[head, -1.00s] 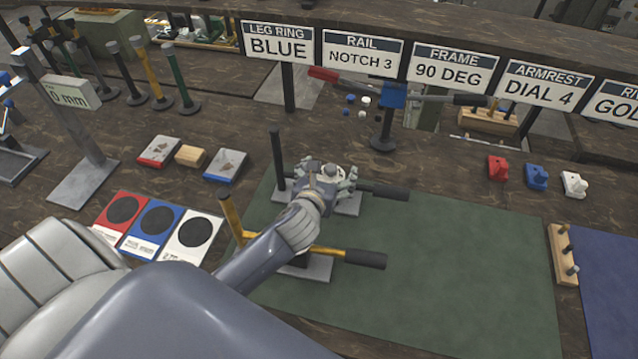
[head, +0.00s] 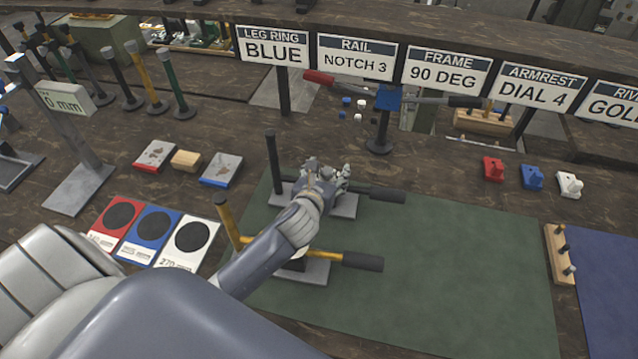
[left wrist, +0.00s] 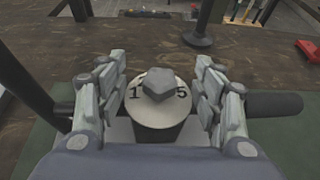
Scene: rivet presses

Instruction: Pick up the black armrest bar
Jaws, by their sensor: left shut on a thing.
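The black armrest bar (head: 380,194) stands on a grey base plate (head: 344,208) at the back left of the green mat. It has an upright black post (head: 272,160) at its left and a black grip at its right. My left gripper (head: 322,180) is shut on the middle of it. In the left wrist view, the fingers (left wrist: 157,92) flank a round pale dial (left wrist: 160,112) with a grey knob; the digits 1 and 5 show. The black grip (left wrist: 272,105) extends right there. The base still rests on the mat. My right gripper is not in view.
A yellow armrest bar (head: 325,256) stands just in front, below my left forearm. Sign boards (head: 357,60) and a blue-topped stand (head: 380,140) are behind. Coloured cards (head: 152,232) lie left. The green mat (head: 460,270) is clear to the right.

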